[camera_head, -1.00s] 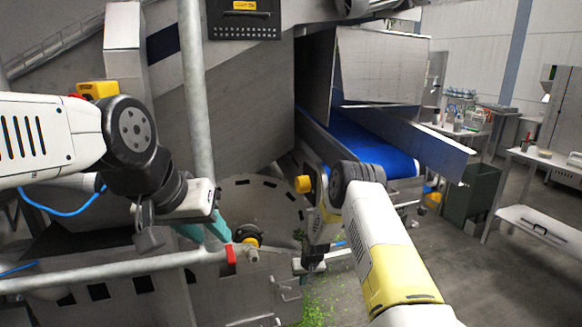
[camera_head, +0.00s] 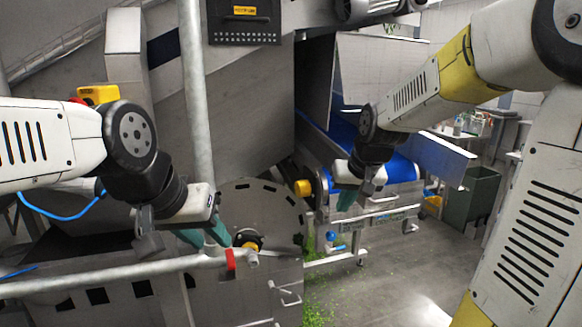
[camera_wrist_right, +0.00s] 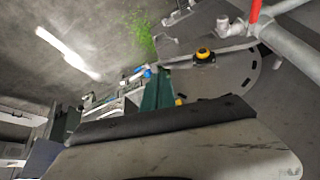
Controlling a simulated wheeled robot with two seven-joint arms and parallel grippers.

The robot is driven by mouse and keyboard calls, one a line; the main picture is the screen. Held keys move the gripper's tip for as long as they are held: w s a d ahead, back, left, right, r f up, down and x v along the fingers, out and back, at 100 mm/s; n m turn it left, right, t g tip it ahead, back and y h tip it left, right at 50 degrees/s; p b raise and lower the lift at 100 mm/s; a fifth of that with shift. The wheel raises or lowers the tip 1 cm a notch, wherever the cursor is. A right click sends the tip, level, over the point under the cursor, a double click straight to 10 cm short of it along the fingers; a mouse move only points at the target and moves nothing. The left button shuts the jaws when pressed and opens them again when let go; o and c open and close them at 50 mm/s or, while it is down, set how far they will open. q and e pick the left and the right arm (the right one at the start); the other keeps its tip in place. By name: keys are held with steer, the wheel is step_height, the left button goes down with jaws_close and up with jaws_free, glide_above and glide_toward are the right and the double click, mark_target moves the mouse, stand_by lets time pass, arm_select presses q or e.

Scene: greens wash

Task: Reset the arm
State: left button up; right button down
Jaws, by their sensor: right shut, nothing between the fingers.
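My right gripper (camera_head: 346,199) hangs in front of the blue conveyor's lower end in the head view, its teal fingers together and empty. The same closed fingers (camera_wrist_right: 157,90) show in the right wrist view, with nothing between them. My right arm reaches in from the right edge, raised and bent. My left gripper (camera_head: 205,238) is above the grey machine's front rail, at the left of the head view. Its two teal fingers are spread apart with nothing seen between them.
The blue conveyor belt (camera_head: 400,166) stands behind my right gripper. Green scraps (camera_head: 318,305) lie on the floor. Open floor lies at lower centre right.

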steer(key=s+r, duration=0.2)
steer(key=s, duration=0.7)
steer(key=s+d+r, duration=0.1)
steer(key=s+r, duration=0.1)
steer(key=s, duration=0.8)
steer(key=shift+s+d+t, duration=0.15)
steer(key=shift+s+t, duration=0.15)
steer(key=shift+t, duration=0.1)
